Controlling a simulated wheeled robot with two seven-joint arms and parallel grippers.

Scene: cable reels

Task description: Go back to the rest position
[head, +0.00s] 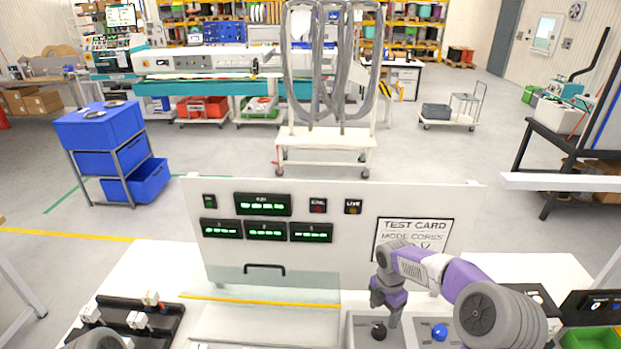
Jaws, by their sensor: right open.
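My right arm comes in from the lower right, purple and grey. Its gripper (386,308) points down in front of the white test panel (345,275), just above a grey box with a black knob (378,331). The gripper is open, and I see nothing held in it. Whether a fingertip touches the knob is hard to tell. A blue knob (439,332) sits on a second grey box to the right. A rounded grey part at the bottom left may belong to my left arm; the left gripper does not show.
The panel carries green displays, a black handle (264,269) and a test card (412,238). A black fixture with white connectors (138,320) lies at the left. A black box (600,304) and green tray (592,339) are at the right. Beyond stands a cart with grey cable loops (325,140).

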